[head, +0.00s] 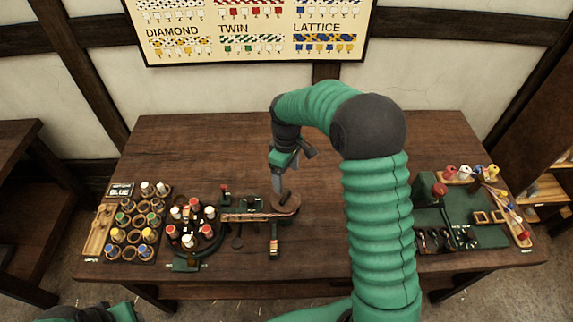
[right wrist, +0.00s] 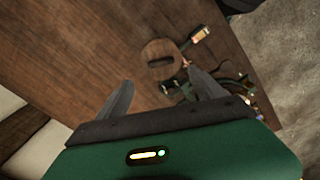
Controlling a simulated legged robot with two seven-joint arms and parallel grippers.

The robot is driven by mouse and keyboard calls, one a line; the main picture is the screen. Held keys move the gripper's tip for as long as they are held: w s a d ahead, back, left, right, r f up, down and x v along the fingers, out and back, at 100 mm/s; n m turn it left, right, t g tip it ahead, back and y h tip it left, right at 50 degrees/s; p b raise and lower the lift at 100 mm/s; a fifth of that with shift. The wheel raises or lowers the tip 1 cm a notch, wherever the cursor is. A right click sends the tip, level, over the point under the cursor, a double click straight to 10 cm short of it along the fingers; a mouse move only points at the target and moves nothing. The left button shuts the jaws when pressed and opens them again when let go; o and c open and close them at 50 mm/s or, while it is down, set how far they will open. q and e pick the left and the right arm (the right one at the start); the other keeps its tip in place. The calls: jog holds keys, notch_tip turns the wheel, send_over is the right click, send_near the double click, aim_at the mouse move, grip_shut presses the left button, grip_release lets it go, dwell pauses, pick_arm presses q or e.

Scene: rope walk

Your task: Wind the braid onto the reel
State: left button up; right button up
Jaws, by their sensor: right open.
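The reel, a round wooden disc (head: 290,207), lies flat at the right end of the braiding device, and its top with a dark slot shows in the right wrist view (right wrist: 156,48). A narrow reddish-brown strip (head: 245,215) runs from the round bobbin stand (head: 190,228) to the reel. I cannot tell whether the braid lies on it. My right gripper (head: 284,190) points down over the reel. In the right wrist view its fingers (right wrist: 160,78) are apart with nothing between them, and the reel lies beyond. Only part of my left arm shows at the bottom left.
A green mat (head: 430,228) with tools and a tray of spools (head: 470,175) is at the right. The table's back middle is bare. A pattern chart (head: 250,30) hangs behind.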

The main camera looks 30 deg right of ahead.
notch_tip(320, 180, up, 6)
jog(key=shift+r, duration=0.15)
jog(key=shift+d, duration=0.1)
jog(key=s+a+f+m+t+b, duration=0.1)
jog(key=s+a+f, duration=0.3)
jog(key=s, duration=0.4)
jog(key=s+a+f+m+t+b, duration=0.1)
jog(key=s+a+f+m+b, duration=0.1)
jog(key=s+a+f+m, duration=0.2)
jog(key=s+a+f, duration=0.1)
jog(key=s+a, duration=0.2)
jog(key=shift+s+a+m+t, duration=0.2)
jog(key=shift+s+m+t, duration=0.1)
jog(key=shift+s, duration=0.05)
jog(key=shift+s+a, duration=0.1)
jog(key=shift+a, duration=0.05)
jog(key=shift+c, duration=0.2)
